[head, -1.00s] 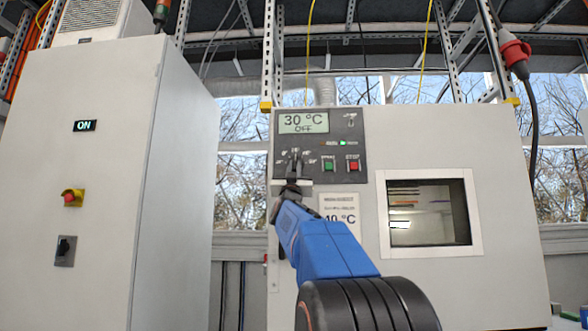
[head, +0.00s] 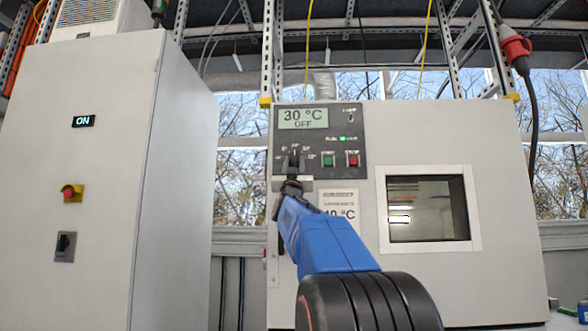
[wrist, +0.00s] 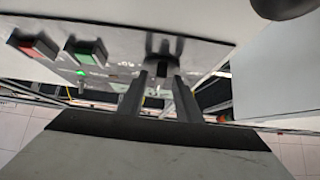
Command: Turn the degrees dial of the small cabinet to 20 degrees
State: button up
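The small cabinet (head: 500,140) is light grey with a window. Its dark panel has a display (head: 303,118) reading 30 °C and OFF. The black degrees dial (head: 291,160) sits at the panel's lower left, with small scale marks around it. My gripper (head: 290,181) is just below the dial in the head view, and its fingers partly hide there. In the wrist view, the two fingers of my gripper (wrist: 161,82) stand apart with a gap between them. The dial (wrist: 157,67) shows just beyond that gap, and I see no finger clamped on it.
A green button (head: 328,160) and a red button (head: 352,159) are right of the dial. A paper label (head: 338,204) is below the panel. A tall cabinet (head: 75,150) with an ON sign stands at left.

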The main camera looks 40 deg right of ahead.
jog(key=v, duration=1.7)
jog(key=shift+f, duration=0.15)
jog(key=shift+s, duration=0.1)
jog(key=w+a+f+n+g+y, duration=0.1)
jog(key=a+f+n+y, duration=0.2)
jog(key=a+f+y, duration=0.6)
jog(key=w+a+f+n+y, duration=0.15)
jog(key=a+f, duration=0.35)
jog(key=f, duration=0.8)
jog(key=w+a+f+n+g+y, duration=0.1)
jog(key=a+f+n+y, duration=0.45)
jog(key=f, duration=0.55)
jog(key=s+a+f+g+y, duration=0.1)
jog(key=s+a+f+g, duration=0.2)
jog(key=s+f, duration=0.5)
jog(key=s+a+f+g+y, duration=0.2)
jog(key=s+a+f+g, duration=0.2)
jog(key=f, duration=0.7)
jog(key=s+a+f+g+y, duration=0.1)
jog(key=s+a+f+g, duration=0.2)
jog(key=s+a+f, duration=0.3)
jog(key=s+f, duration=0.4)
jog(key=s, duration=0.2)
jog(key=shift+s+a+f+g+y, duration=0.15)
jog(key=shift+s+a+g+y, duration=0.05)
jog(key=shift+g+y, duration=0.1)
